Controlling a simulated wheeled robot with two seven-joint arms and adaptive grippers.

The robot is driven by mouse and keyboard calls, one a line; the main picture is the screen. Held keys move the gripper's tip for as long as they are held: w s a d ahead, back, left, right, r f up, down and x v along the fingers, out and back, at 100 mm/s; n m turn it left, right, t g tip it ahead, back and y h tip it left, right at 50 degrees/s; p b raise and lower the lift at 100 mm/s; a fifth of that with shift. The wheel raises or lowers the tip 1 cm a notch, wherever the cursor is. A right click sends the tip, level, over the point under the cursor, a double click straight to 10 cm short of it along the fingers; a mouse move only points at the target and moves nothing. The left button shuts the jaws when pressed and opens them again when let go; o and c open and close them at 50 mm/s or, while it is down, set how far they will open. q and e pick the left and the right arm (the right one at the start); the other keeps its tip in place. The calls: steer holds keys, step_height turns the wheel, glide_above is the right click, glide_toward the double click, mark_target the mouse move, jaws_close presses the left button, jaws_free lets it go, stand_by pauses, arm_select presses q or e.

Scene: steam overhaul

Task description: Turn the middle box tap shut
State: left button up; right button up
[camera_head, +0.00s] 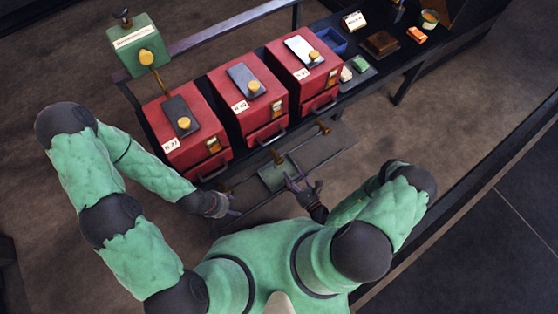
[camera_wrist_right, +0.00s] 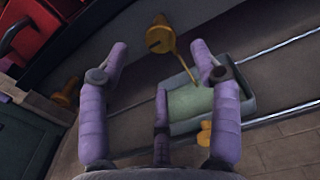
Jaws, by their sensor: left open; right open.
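The middle red box (camera_head: 248,97) stands between two other red boxes. Below its front is a brass tap (camera_head: 278,157), beside a small green tray (camera_head: 272,178). In the right wrist view, what looks like this tap (camera_wrist_right: 160,38) has a round brass head and a thin lever slanting down over the tray (camera_wrist_right: 240,104). My right gripper (camera_head: 301,182) is open and empty at the tray; the tap head shows between its fingertips in the wrist view, with no contact visible. My left gripper (camera_head: 230,204) is open and empty, left of the tray.
The left red box (camera_head: 190,152) and right red box (camera_head: 290,60) flank the middle one. Another brass tap (camera_head: 323,129) is to the right. A green box (camera_head: 137,50) stands back left. A blue bin (camera_head: 331,41) and small items lie back right.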

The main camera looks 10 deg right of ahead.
mark_target(281, 162)
steer(key=b+x, duration=0.1)
steer(key=x, duration=0.8)
steer(key=shift+s, duration=0.1)
